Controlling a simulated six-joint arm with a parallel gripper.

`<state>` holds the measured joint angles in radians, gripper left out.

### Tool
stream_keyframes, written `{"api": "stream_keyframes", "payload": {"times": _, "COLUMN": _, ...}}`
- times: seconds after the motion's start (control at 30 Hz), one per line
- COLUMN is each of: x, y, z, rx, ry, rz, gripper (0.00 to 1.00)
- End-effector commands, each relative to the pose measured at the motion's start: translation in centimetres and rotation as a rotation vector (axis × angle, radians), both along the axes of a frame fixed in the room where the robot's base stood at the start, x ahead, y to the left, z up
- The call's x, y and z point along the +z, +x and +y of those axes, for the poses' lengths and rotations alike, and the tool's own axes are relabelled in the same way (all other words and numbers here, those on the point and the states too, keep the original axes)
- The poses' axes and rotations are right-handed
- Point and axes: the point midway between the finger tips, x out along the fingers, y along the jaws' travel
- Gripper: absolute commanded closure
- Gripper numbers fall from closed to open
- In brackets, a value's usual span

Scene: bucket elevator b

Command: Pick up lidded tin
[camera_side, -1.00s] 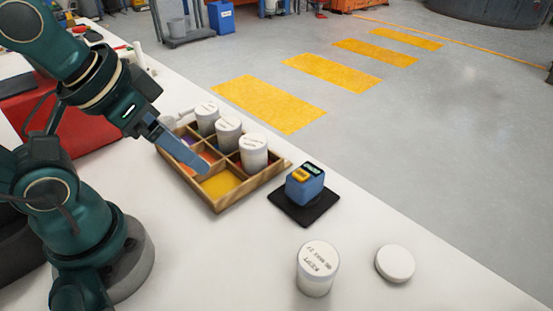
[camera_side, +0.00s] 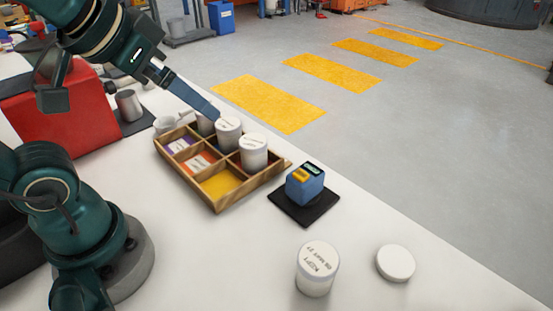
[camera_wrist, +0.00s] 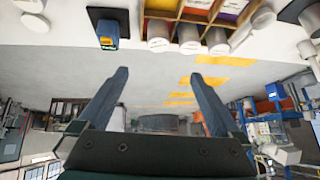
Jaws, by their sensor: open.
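Three white tins with labelled tops stand in the far row of a wooden divided tray (camera_side: 215,212): a near tin (camera_side: 254,152), a middle tin (camera_side: 228,135) and a far tin (camera_side: 205,124). Their ends also show along the tray in the wrist view (camera_wrist: 188,42). Another white tin (camera_side: 316,272), with writing on top, stands on the bench at the front. My gripper (camera_side: 214,114) is open and empty. In the side view its fingers overlap and partly hide the far tin; contact cannot be told. In the wrist view the fingers (camera_wrist: 159,74) are spread with nothing between them.
A loose white disc (camera_side: 396,262) lies right of the front tin. A blue device (camera_side: 305,187) sits on a black pad beside the tray. A metal cup (camera_side: 128,105) stands behind, near a red box (camera_side: 55,125).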

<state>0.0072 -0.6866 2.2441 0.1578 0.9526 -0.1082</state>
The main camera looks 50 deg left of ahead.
Motion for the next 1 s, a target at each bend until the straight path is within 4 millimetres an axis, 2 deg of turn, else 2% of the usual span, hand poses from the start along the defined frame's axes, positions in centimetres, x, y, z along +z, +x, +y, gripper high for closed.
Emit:
{"api": "stream_keyframes", "payload": {"times": 0.2, "x": 1.7, "y": 4.4, "z": 2.1, "rx": 0.020, "ry": 0.109, "rz": -0.205, "gripper": 0.00}}
{"api": "stream_keyframes", "payload": {"times": 0.33, "x": 3.5, "y": 7.5, "z": 2.3, "rx": -0.030, "ry": 0.168, "rz": -0.373, "gripper": 0.00}}
{"api": "stream_keyframes", "payload": {"times": 0.47, "x": 5.4, "y": 10.6, "z": 0.1, "rx": -0.180, "ry": 0.189, "rz": -0.558, "gripper": 0.00}}
{"api": "stream_keyframes", "payload": {"times": 0.57, "x": 6.0, "y": 11.8, "z": -3.1, "rx": -0.350, "ry": 0.157, "rz": -0.663, "gripper": 0.00}}
{"api": "stream_keyframes", "payload": {"times": 0.67, "x": 5.6, "y": 11.8, "z": -7.0, "rx": -0.552, "ry": 0.083, "rz": -0.715, "gripper": 0.00}}
{"api": "stream_keyframes", "payload": {"times": 0.8, "x": 3.9, "y": 9.7, "z": -11.8, "rx": -0.812, "ry": -0.053, "rz": -0.698, "gripper": 0.00}}
{"api": "stream_keyframes", "payload": {"times": 1.0, "x": 1.1, "y": 5.2, "z": -15.8, "rx": -1.083, "ry": -0.242, "rz": -0.577, "gripper": 0.00}}
